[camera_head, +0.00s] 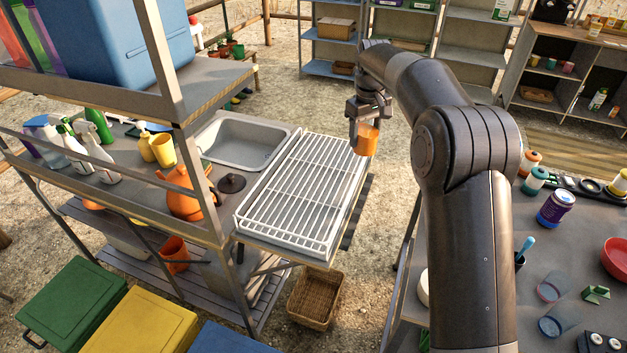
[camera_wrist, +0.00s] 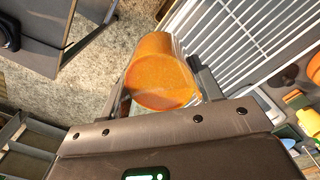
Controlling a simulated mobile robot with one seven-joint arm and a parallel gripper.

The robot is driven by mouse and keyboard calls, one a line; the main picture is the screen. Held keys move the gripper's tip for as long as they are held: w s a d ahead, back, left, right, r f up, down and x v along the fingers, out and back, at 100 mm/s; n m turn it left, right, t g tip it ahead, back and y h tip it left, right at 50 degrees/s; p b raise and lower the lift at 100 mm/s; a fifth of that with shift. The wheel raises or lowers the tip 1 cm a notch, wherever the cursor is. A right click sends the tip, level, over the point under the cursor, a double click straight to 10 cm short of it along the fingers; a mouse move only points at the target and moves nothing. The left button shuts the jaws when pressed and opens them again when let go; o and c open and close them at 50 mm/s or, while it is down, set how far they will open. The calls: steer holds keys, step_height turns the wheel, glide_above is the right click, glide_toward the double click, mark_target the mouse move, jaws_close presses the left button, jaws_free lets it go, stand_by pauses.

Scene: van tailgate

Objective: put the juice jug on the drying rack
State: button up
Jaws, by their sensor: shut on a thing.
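The juice jug (camera_head: 367,140), a clear vessel filled with orange, is held in my gripper (camera_head: 361,120). In the wrist view the jug (camera_wrist: 160,75) sits between the two fingers, its orange end facing the camera, and my gripper (camera_wrist: 160,95) is shut on it. The drying rack (camera_head: 300,195) is a white wire grid with a raised rim, beside the sink. The jug appears near the rack's far right edge in the head view; its exact height over the rack is hard to tell. The rack's bars (camera_wrist: 245,35) show at the wrist view's upper right.
The rack's visible bars are bare. A steel sink (camera_head: 237,142) lies to its left, with an orange jug-like pot (camera_head: 183,195) and a dark lid (camera_head: 232,183) nearby. A shelf post stands left of the rack. A cluttered table (camera_head: 580,235) is at right; a wicker basket (camera_head: 315,297) is below.

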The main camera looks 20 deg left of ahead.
steer(key=shift+a+f, duration=0.25)
steer(key=shift+f, duration=0.5)
glide_toward(323, 174)
steer(key=shift+f, duration=2)
steer(key=shift+f, duration=0.15)
steer(key=o, duration=1.2)
step_height(323, 174, up, 12)
steer(key=shift+s+r, duration=0.1)
